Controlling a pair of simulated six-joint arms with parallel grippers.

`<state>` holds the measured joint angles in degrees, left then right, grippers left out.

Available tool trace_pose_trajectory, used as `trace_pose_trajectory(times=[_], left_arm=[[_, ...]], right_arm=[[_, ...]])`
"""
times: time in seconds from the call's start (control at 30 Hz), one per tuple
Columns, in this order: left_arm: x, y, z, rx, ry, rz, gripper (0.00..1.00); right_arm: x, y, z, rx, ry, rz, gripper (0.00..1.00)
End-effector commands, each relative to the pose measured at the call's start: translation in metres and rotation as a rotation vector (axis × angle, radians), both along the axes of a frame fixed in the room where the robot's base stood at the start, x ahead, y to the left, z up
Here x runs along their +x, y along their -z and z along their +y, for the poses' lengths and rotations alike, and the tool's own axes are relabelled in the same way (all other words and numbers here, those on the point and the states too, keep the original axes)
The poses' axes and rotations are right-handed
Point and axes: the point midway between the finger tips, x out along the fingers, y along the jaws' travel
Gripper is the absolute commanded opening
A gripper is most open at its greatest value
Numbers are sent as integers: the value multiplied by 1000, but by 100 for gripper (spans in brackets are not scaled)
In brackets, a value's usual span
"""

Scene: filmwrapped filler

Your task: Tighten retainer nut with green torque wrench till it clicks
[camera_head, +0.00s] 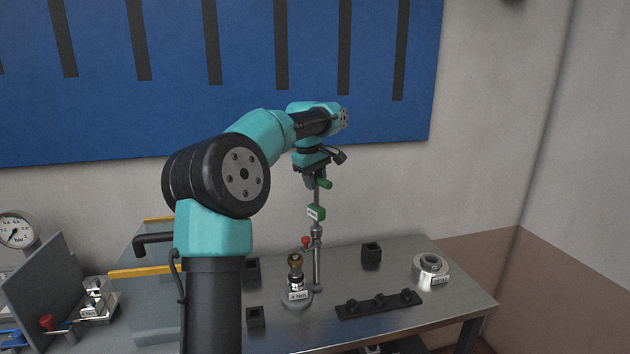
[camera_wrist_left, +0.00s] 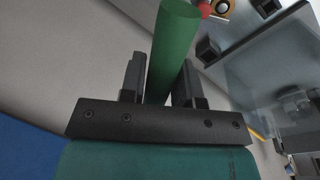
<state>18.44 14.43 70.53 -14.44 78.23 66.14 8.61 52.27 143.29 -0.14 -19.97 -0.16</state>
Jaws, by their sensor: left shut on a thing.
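My left gripper (camera_head: 316,178) is shut on the green handle (camera_head: 325,184) of the torque wrench, high above the bench. In the left wrist view the green handle (camera_wrist_left: 172,45) runs between the two dark jaws of the gripper (camera_wrist_left: 160,80). The wrench's thin grey shaft (camera_head: 316,198) hangs down from the gripper, with a green labelled block (camera_head: 316,213) on it. Its lower end meets a metal post (camera_head: 317,262) on the bench; whether they touch is unclear. I cannot clearly make out the retainer nut. My right gripper is out of view.
A brass-topped fitting (camera_head: 295,272) with a "4 Nm" label stands beside the post, near a red knob (camera_head: 305,242). A metal ring (camera_head: 431,265), a dark rack (camera_head: 378,304) and a black block (camera_head: 371,255) stand to the right. A pressure gauge (camera_head: 16,230) is far left.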

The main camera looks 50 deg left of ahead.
Motion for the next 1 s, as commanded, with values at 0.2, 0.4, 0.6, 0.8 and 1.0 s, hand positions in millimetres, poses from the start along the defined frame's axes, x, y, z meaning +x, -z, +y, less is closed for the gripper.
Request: trace_pose_trajectory(times=[0.2, 0.4, 0.6, 0.8, 1.0], left_arm=[[0, 2, 0, 1, 0, -1, 0], [0, 7, 0, 1, 0, -1, 0], [0, 11, 0, 0, 0, 0, 0], [0, 16, 0, 1, 0, -1, 0], [0, 21, 0, 0, 0, 0, 0]], right_arm=[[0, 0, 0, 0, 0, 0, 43], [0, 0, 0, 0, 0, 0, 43], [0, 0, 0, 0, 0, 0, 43], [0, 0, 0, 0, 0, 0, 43], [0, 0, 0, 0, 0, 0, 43]])
